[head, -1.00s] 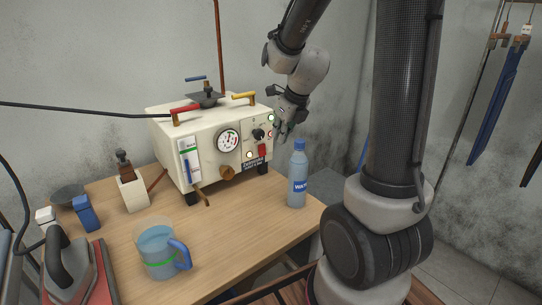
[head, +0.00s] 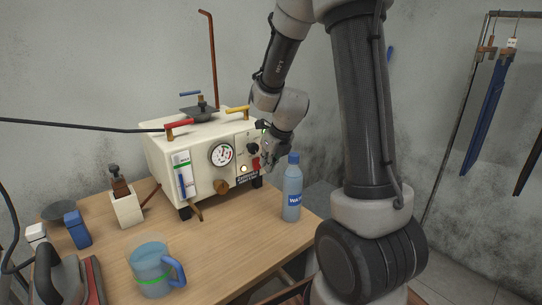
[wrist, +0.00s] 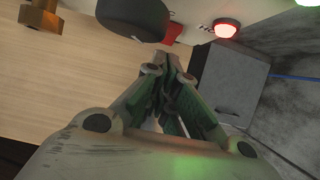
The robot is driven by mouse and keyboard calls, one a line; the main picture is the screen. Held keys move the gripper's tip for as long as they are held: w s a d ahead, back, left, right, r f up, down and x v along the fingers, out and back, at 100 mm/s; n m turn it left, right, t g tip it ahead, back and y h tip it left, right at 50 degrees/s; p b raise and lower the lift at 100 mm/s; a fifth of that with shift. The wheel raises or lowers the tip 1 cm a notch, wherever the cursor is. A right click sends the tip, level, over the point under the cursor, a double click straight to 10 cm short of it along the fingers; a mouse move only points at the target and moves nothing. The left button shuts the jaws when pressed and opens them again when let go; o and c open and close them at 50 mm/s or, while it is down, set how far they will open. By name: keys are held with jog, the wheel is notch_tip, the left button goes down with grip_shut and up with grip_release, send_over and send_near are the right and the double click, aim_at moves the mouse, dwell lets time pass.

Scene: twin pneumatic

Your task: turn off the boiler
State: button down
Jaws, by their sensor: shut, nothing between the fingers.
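The boiler (head: 205,174) is a cream box on the wooden table, with a round gauge (head: 221,154), a black knob (head: 252,149) and a red switch (head: 256,164) on its front panel. My gripper (head: 268,166) is at the panel's right side and hides part of it. In the wrist view my gripper (wrist: 173,58) is shut and empty, its tips just below the red switch (wrist: 172,34); I cannot tell whether they touch it. The black knob (wrist: 133,18) is left of the switch, and a lit red lamp (wrist: 227,28) is to its right.
A water bottle (head: 292,190) stands close in front of the boiler's right end, near my gripper. A jug of water (head: 151,270) and an iron (head: 55,280) are at the front left. The table (head: 225,245) is clear between jug and bottle.

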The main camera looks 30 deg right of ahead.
aim_at(257, 164)
jog(key=shift+x, duration=1.55)
jog(key=shift+w+f, duration=0.3)
jog(key=shift+r, duration=0.8)
